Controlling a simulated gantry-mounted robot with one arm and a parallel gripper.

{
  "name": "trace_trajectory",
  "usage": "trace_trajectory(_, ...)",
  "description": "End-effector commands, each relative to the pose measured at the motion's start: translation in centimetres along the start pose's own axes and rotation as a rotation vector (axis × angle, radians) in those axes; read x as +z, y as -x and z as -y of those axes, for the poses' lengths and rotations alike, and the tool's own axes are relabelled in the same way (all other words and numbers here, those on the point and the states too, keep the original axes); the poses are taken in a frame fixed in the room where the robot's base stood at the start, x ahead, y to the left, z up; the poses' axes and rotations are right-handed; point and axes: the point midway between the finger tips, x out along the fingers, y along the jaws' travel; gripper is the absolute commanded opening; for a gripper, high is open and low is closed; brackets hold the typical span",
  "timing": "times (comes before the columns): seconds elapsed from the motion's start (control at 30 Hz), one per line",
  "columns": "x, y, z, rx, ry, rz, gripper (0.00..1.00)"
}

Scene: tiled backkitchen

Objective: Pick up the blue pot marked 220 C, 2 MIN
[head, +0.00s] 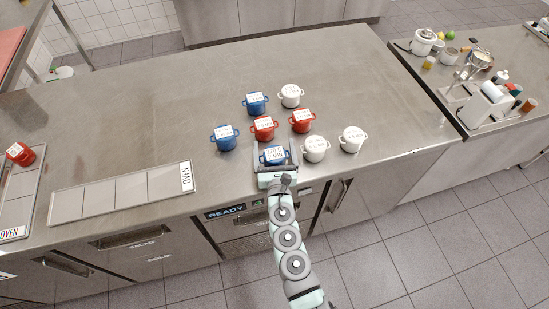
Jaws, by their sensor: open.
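Three blue pots with white labels stand on the steel counter: one at the back (256,107), one at the left (223,143), and one at the front (272,160). The label print is too small for me to read surely. My gripper (276,163) is open at the front blue pot, with its fingers near the pot's sides. The gripper hides the pot's lower front, and I cannot tell whether the fingers touch it.
Red pots (264,133) (302,126) and white pots (290,98) (315,155) (352,145) stand close behind and to the right. A tray marked OVEN (130,190) lies left. Another red pot (22,157) is at far left. The counter's back is clear.

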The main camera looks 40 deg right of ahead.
Motion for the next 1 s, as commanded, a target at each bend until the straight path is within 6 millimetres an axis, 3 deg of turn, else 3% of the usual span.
trace_trajectory(0.37, 0.07, -0.78, -0.11, 0.003, 0.002, 0.001, 0.89)
trace_trajectory(1.0, 0.08, -0.76, -0.10, 0.003, 0.001, 0.001, 0.37)
